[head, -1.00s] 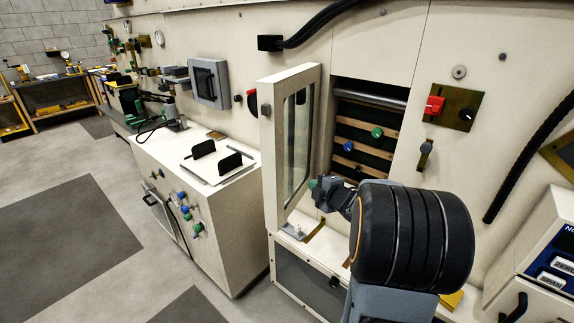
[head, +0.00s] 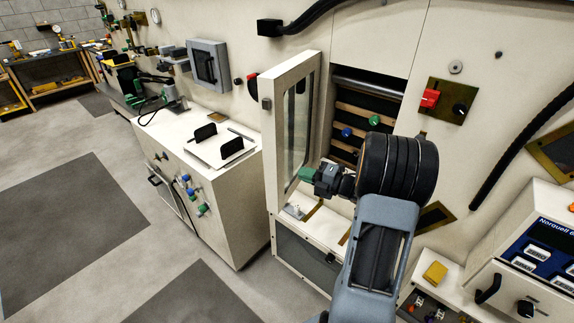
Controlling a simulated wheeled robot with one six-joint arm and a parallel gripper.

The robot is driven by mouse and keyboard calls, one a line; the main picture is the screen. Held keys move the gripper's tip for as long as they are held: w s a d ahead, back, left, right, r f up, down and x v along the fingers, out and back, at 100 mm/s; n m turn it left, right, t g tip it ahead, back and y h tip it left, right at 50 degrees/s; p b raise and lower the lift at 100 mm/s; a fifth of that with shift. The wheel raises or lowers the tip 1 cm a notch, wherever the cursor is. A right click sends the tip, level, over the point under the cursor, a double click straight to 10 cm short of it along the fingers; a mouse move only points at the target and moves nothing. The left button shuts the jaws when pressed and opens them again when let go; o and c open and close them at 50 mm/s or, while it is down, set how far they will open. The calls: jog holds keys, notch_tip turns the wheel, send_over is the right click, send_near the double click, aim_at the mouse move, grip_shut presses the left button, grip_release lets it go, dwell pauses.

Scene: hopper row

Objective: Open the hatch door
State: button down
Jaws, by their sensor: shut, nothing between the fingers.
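The hatch door (head: 289,130) is a cream-framed panel with a tall glass pane. It stands swung out from the wall, hinged away from the opening. The hatch opening (head: 362,115) shows to its right, with a dark inside, wooden slats and blue and green knobs. My gripper (head: 305,174) is shut and empty, its green-tipped end at the inner side of the door near its lower right edge. I cannot tell whether it touches the door. My wrist hides the lower right of the opening.
A white cabinet (head: 225,205) with black handles on top stands left of the door. A red switch on a brass plate (head: 447,101) is on the wall at right. A yellow block (head: 435,272) and a panel box (head: 530,260) are at lower right. Floor at left is clear.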

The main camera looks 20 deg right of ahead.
aim_at(280, 166)
jog(key=shift+p+x, duration=0.95)
jog(key=shift+x, duration=2.2)
